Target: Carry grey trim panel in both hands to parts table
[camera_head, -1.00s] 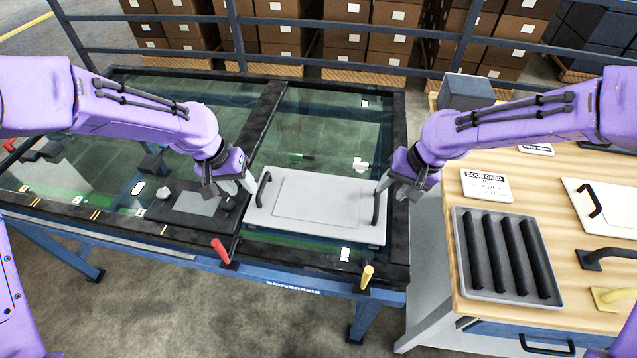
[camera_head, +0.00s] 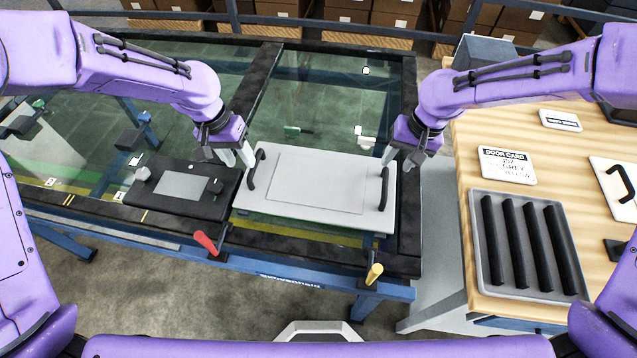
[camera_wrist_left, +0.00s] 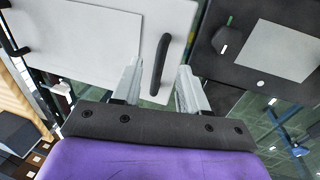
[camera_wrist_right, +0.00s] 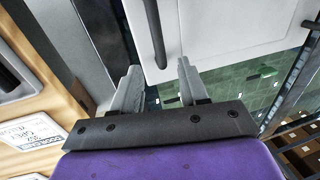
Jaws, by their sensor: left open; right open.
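The grey trim panel (camera_head: 316,186) lies flat on the dark-framed glass table, with a black handle at each end. My left gripper (camera_head: 243,159) is open beside the upper end of the panel's left handle (camera_head: 257,168). In the left wrist view that handle (camera_wrist_left: 159,65) stands ahead of and between the open fingers (camera_wrist_left: 157,90). My right gripper (camera_head: 398,160) is open near the upper end of the right handle (camera_head: 384,188). In the right wrist view the handle (camera_wrist_right: 155,35) lies ahead of the open fingers (camera_wrist_right: 158,80). Neither gripper holds anything.
The wooden parts table (camera_head: 462,222) stands at the right, with a grey tray (camera_head: 480,262) of black handles, a door card sign (camera_head: 508,165) and a white panel (camera_head: 612,178). A black panel (camera_head: 150,201) lies left of the grey one. Red (camera_head: 206,243) and yellow (camera_head: 374,273) levers stand along the front edge.

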